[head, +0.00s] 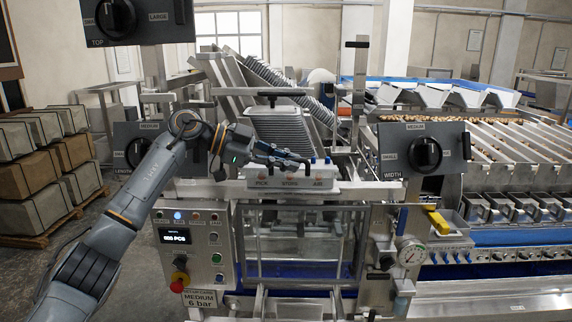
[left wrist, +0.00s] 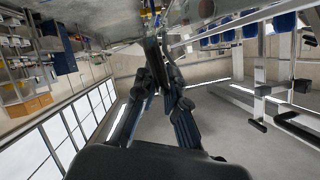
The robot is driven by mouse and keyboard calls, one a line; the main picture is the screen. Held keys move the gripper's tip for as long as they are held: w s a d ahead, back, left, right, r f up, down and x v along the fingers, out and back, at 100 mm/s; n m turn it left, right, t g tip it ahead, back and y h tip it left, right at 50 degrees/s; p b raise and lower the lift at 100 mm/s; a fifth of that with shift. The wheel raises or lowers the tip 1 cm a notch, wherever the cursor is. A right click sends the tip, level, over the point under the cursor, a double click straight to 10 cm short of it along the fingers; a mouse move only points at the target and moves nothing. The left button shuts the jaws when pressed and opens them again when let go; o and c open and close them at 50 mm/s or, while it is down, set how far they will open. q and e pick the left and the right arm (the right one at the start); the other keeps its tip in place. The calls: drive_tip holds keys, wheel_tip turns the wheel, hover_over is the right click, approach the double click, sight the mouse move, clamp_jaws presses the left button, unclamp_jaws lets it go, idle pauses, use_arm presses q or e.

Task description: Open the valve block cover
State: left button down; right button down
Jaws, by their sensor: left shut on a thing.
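My left gripper (head: 303,161) reaches in from the left, level with the block's top edge. Its dark fingers are shut on the cover there; the cover itself is mostly hidden by them, and its angle cannot be told. Small blue and white parts (head: 327,160) show at the block's right end. In the left wrist view the fingers (left wrist: 158,62) converge. My right gripper is not in view.
Below left is a control box (head: 195,245) with a red stop button. A gauge (head: 410,252) sits lower right.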

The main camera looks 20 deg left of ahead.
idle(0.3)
use_arm(q)
drive_tip(key=c, duration=1.7)
unclamp_jaws()
drive_tip(key=shift+w, duration=0.1)
drive_tip(key=v, duration=1.2)
